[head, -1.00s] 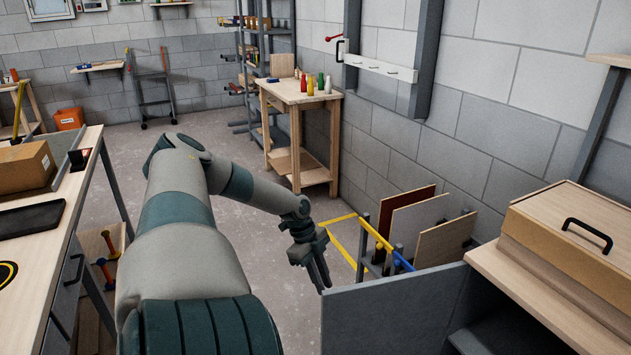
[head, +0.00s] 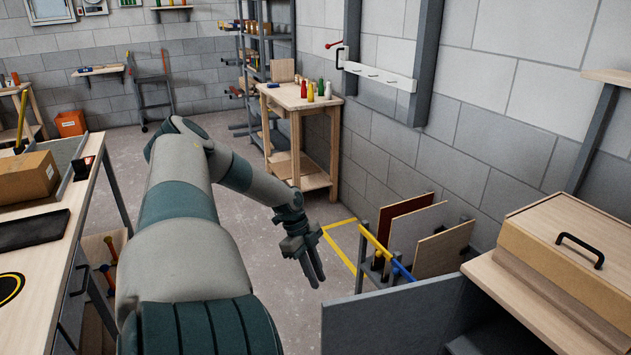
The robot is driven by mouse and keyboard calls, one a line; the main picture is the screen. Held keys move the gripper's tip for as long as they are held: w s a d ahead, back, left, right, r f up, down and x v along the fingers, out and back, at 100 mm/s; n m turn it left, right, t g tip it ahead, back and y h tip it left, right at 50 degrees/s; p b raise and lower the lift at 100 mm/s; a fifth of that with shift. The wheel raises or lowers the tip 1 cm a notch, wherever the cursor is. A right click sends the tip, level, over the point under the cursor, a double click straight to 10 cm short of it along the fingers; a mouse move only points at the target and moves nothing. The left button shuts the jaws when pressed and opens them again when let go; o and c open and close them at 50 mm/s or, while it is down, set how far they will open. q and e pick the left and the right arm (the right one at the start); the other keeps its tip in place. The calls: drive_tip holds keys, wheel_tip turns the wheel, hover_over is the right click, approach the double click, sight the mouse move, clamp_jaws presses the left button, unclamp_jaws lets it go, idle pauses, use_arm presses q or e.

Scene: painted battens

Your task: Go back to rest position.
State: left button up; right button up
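My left arm reaches forward from the bottom of the head view. Its gripper (head: 317,282) points down over the bare floor, left of the panel rack, and touches nothing. Its two fingers show a narrow gap with nothing between them. My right gripper is not in view. A yellow batten (head: 376,243) and a blue batten (head: 401,269) are at the rack (head: 362,262), to the right of the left gripper.
A workbench (head: 75,215) with a cardboard box (head: 27,178) stands close on the left. A grey panel (head: 395,318) and a bench with a lidded wooden box (head: 570,255) are at right. Open floor (head: 235,140) lies ahead, before a small wooden table (head: 300,97).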

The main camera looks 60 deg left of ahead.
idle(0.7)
use_arm(q)
drive_tip(key=s+a+f+n+y, duration=0.1)
drive_tip(key=s+f+n, duration=0.15)
drive_tip(key=f, duration=0.85)
drive_tip(key=s+f+n+y, duration=0.2)
drive_tip(key=s+f, duration=0.2)
drive_tip(key=f, duration=0.7)
drive_tip(key=s+d+f+n, duration=0.1)
drive_tip(key=s+d+f, duration=0.15)
drive_tip(key=f, duration=0.25)
drive_tip(key=s+d+f+n+y, duration=0.1)
drive_tip(key=s+d+f, duration=0.15)
drive_tip(key=f, duration=0.25)
drive_tip(key=s+d+f, duration=0.2)
drive_tip(key=d+f, duration=0.2)
drive_tip(key=f, duration=0.1)
drive_tip(key=s+d+f+n, duration=0.1)
drive_tip(key=s+d+f, duration=0.2)
drive_tip(key=d, duration=0.9)
drive_tip(key=s+d+f+n+t, duration=0.1)
drive_tip(key=s+d+f, duration=0.2)
drive_tip(key=d+f, duration=0.4)
drive_tip(key=s+d+f+n+h, duration=0.1)
drive_tip(key=s+d+f, duration=0.2)
drive_tip(key=d, duration=1.5)
drive_tip(key=shift+s+d+f, duration=0.2)
drive_tip(key=shift+d+f, duration=0.05)
drive_tip(key=shift+f, duration=0.7)
